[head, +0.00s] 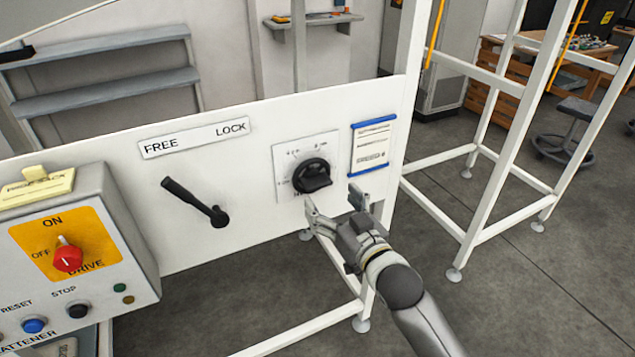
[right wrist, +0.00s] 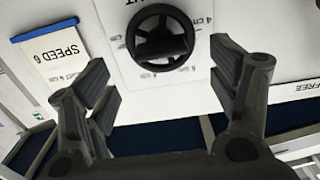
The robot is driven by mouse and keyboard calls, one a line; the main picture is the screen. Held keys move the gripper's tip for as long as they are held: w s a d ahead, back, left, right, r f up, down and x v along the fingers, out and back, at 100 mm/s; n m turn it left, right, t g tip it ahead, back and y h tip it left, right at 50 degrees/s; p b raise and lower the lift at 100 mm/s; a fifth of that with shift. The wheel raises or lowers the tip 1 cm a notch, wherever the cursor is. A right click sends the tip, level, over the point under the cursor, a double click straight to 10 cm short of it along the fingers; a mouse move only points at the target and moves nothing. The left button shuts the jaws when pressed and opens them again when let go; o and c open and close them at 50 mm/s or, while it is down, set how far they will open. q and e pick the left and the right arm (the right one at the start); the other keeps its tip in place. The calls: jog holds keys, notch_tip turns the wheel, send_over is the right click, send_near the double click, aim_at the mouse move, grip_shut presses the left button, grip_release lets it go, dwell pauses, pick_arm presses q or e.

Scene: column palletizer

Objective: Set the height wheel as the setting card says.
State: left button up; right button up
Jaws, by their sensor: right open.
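The height wheel is a black round handwheel (head: 316,182) on a white dial plate (head: 288,160) with printed marks; it also shows in the right wrist view (right wrist: 149,24). The setting card (head: 371,147), white with blue edges, hangs right of the dial. In the right wrist view the card (right wrist: 60,52) reads "SPEED 6"; its smaller text is unreadable. My right gripper (head: 332,197) is open, just below and in front of the wheel. In its wrist view, the wheel lies beyond the gap between the fingers (right wrist: 160,75), apart from them. My left gripper is not in view.
A black lever (head: 196,202) left of the wheel points toward FREE on the FREE/LOCK label (head: 194,137). A control box (head: 75,240) with a red drive knob and buttons stands at far left. A white frame post (head: 411,60) rises right of the card.

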aim_at(317, 181)
jog(key=p+x, duration=0.1)
jog(key=x, duration=0.6)
jog(key=shift+w+a, duration=0.1)
jog(key=shift+a, duration=0.05)
jog(key=shift+r, duration=0.1)
jog(key=c, duration=1)
